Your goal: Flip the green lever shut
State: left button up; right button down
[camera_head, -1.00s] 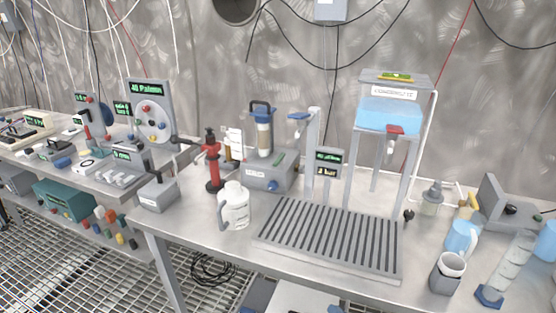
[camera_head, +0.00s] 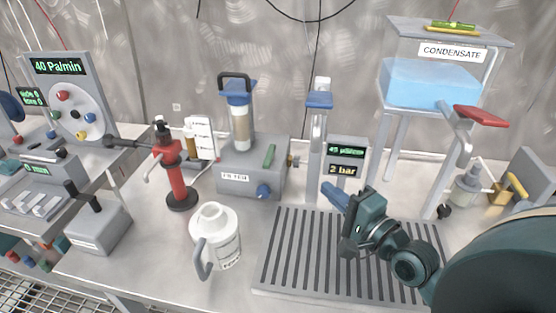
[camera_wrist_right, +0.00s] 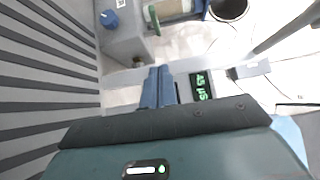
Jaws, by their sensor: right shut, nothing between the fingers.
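The green lever (camera_head: 269,156) stands up at the right end of the grey filter box (camera_head: 233,184), whose front has a blue knob (camera_head: 263,191). In the right wrist view, the lever (camera_wrist_right: 153,20) is near the top edge, beside the knob (camera_wrist_right: 108,18) on the box (camera_wrist_right: 125,40). My right gripper (camera_head: 331,192) is shut and empty, over the slatted tray, apart from the lever and to its right and front. Its blue fingers (camera_wrist_right: 158,84) are pressed together in the wrist view. My left gripper is not in view.
A tap post (camera_head: 316,150) and a display (camera_head: 346,158) stand between gripper and wall. A white jug (camera_head: 214,232) and a red pump (camera_head: 180,180) are left. The slatted tray (camera_head: 285,250) lies below; the condensate tank (camera_head: 425,85) is right.

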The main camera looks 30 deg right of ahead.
jog(key=p, duration=0.1)
send_near(270, 161)
jog(key=w+d, duration=0.2)
jog(key=w, duration=0.5)
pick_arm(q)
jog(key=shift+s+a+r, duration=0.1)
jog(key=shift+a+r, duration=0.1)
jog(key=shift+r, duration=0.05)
pick_arm(e)
jog(key=shift+w+a+f, duration=0.25)
jog(key=shift+w+a, duration=0.1)
jog(key=shift+a, duration=0.25)
pick_arm(q)
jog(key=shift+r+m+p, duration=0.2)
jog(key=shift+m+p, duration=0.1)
jog(key=shift+p, duration=0.15)
pick_arm(e)
jog(key=shift+h, duration=0.4)
